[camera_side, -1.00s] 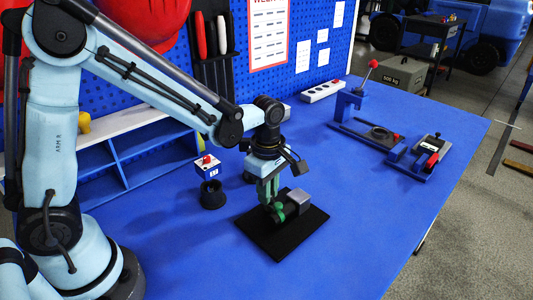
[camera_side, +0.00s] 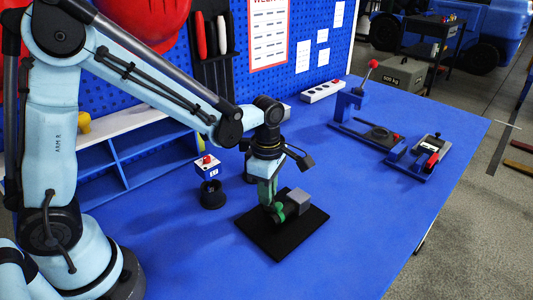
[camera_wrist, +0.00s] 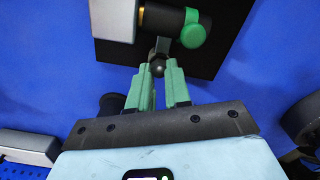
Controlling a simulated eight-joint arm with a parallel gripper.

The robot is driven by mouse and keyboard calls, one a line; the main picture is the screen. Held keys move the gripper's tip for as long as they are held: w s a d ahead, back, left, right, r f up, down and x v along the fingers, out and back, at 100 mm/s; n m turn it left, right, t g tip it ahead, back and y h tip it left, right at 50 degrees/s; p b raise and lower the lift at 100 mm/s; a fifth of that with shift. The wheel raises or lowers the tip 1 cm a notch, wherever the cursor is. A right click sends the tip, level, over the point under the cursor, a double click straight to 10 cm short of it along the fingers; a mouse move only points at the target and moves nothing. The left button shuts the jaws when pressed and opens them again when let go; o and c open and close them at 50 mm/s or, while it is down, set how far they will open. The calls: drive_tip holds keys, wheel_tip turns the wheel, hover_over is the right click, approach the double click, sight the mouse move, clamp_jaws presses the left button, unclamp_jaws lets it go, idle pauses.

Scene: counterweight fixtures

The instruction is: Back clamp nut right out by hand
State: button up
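The fixture stands on a black base plate (camera_side: 283,243). It has a grey block (camera_side: 298,197) and a dark cylinder (camera_wrist: 160,19) with a brass-coloured ring. A green round cap (camera_wrist: 195,29) sits on the cylinder's end. A short grey lever (camera_wrist: 161,47) with a dark ball knob (camera_wrist: 157,68) stands out from the cylinder toward my gripper. I cannot tell which of these parts is the clamp nut. My gripper (camera_wrist: 160,72) has its green fingertips on either side of the ball knob; I cannot tell whether they touch it. In the side view my gripper (camera_side: 269,204) hides part of the fixture.
A black cup-like ring (camera_side: 212,195) and a white box with a red button (camera_side: 207,166) stand left of the plate. A blue fixture (camera_side: 365,132) with a red-knobbed lever is at the back right.

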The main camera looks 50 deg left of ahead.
drive_tip(key=shift+o, duration=0.9)
drive_tip(key=shift+r, duration=0.1)
wheel_tip(320, 180, up, 12)
drive_tip(key=s+a+f+m+t, duration=0.1)
drive_tip(key=s+a+m+t, duration=0.1)
drive_tip(key=m, duration=0.9)
drive_tip(key=s+a+m+t, duration=0.3)
drive_tip(key=s+m+t, duration=0.2)
drive_tip(key=m, duration=0.6)
drive_tip(key=shift+s+f, duration=0.35)
drive_tip(key=shift+s, duration=0.2)
